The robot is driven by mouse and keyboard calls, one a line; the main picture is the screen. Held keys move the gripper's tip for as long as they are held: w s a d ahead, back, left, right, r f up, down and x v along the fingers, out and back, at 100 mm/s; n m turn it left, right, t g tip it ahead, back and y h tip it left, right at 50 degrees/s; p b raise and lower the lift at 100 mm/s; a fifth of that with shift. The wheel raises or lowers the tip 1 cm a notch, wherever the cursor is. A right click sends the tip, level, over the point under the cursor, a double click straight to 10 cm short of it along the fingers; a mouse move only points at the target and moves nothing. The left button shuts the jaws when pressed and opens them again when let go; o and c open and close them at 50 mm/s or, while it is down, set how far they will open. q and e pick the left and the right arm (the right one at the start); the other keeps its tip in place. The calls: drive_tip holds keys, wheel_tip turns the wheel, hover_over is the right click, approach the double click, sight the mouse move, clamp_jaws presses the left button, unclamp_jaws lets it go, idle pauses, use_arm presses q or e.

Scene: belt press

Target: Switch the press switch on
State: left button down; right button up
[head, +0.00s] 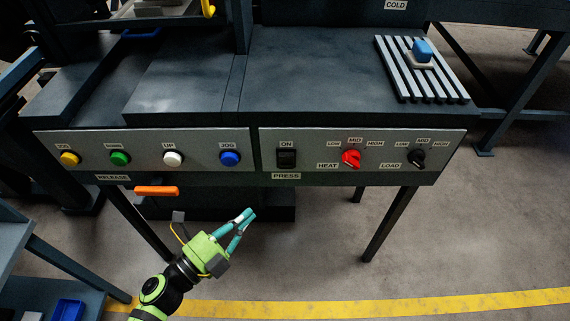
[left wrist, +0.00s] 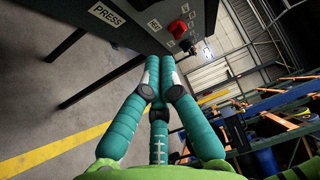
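The press switch (head: 286,158) is a black rocker on the right grey panel, between the ON label (head: 287,144) above and the PRESS label (head: 286,176) below. I cannot tell which way it is tipped. My left gripper (head: 250,214), green with teal fingers, is in front of and below the panel, apart from the switch. Its fingertips come together with nothing between them. In the left wrist view its fingers (left wrist: 160,62) converge too, with the PRESS label (left wrist: 105,14) at upper left; I cannot make out the switch there. My right gripper is not in view.
A red heat knob (head: 351,158) and a black load knob (head: 417,158) are right of the switch. Yellow, green, white and blue (head: 229,158) buttons are left. An orange release handle (head: 157,190) juts out below the left panel. The floor in front is open.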

sight(286, 161)
use_arm(q)
drive_tip(key=w+d+r+m+p, duration=0.1)
drive_tip(key=w+d+r+p, duration=0.2)
drive_tip(key=w+d, duration=0.4)
drive_tip(key=shift+w+d+r+h, duration=0.35)
drive_tip(key=shift+w+d+h, duration=0.05)
drive_tip(key=shift+w, duration=1.35)
